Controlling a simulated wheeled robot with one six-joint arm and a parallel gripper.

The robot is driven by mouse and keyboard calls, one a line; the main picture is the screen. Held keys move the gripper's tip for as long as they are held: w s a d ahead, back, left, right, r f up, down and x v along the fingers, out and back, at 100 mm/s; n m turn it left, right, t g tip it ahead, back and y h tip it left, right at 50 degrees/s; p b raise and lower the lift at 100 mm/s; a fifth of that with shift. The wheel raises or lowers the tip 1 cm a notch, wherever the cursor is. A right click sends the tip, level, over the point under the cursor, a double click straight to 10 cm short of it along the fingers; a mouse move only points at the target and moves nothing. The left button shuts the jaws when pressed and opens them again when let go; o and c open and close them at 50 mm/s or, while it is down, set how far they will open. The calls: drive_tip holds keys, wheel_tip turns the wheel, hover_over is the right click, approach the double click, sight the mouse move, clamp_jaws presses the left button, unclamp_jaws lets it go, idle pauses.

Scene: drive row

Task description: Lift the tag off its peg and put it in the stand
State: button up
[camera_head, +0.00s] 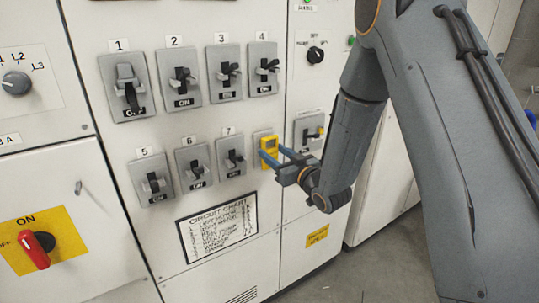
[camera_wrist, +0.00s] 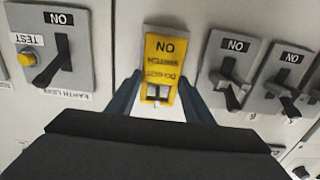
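The yellow tag (camera_head: 268,147) sits over a switch plate in the lower row, right of switch 7. In the wrist view the tag (camera_wrist: 162,68) is upright between my fingers, with dark lettering and a small pale lever or peg at its lower end. My gripper (camera_head: 272,158) reaches the tag from the right. In the wrist view my gripper (camera_wrist: 160,88) is open, with one blue finger on each side of the tag and a narrow gap at each side. I cannot make out the stand in either view.
Numbered switches surround the tag, including switch 7 (camera_head: 232,157) and a test switch (camera_head: 309,131) close on its right. A circuit chart (camera_head: 218,228) hangs below. A red rotary handle (camera_head: 36,250) and a small hook (camera_head: 78,187) are at the left. Floor shows at the lower right.

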drive_tip(key=shift+r, duration=0.1)
drive_tip(key=shift+r+b, duration=0.45)
drive_tip(key=shift+r, duration=0.2)
drive_tip(key=r+v, duration=0.1)
drive_tip(key=v, duration=1.7)
drive_tip(key=shift+r+p, duration=0.35)
drive_tip(key=shift+r, duration=0.05)
drive_tip(key=shift+d, duration=0.1)
drive_tip(key=p+v, duration=0.7)
drive_tip(key=shift+s+d, duration=0.15)
drive_tip(key=shift+s, duration=0.05)
idle(0.3)
